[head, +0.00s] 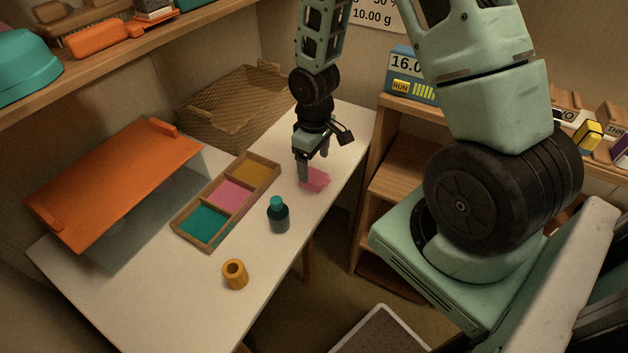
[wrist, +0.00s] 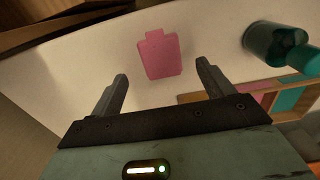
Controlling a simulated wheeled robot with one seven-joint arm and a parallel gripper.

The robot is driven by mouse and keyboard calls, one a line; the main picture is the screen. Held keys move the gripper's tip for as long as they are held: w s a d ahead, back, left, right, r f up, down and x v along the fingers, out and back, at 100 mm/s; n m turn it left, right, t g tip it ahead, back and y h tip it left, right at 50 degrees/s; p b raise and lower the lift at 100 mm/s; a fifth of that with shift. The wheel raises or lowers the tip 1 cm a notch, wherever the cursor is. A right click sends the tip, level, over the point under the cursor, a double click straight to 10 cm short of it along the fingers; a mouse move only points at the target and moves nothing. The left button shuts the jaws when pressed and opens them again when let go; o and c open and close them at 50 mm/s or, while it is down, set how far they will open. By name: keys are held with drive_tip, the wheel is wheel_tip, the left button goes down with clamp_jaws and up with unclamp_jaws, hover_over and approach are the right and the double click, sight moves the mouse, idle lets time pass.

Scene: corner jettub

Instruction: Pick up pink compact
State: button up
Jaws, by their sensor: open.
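The pink compact (head: 316,180) lies on the white table near its right edge, past the dark teal bottle. In the wrist view the pink compact (wrist: 159,54) lies flat on the white surface, beyond the fingertips and between their lines. My gripper (head: 314,172) is above the table beside the compact, pointing down, and partly covers it in the head view. In the wrist view my gripper (wrist: 163,72) is open, with nothing between its two fingers.
A dark teal bottle (head: 278,215) stands close by on the table. A wooden tray (head: 178,222) with teal, pink and ochre compartments lies left of it. An ochre ring-like cylinder (head: 235,274) stands near the front.

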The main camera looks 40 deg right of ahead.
sight(314, 176)
wheel_tip(314, 176, down, 5)
drive_tip(key=shift+r, duration=0.2)
drive_tip(key=c, duration=1.1)
drive_tip(key=shift+c, duration=0.2)
drive_tip(key=shift+r, duration=0.1)
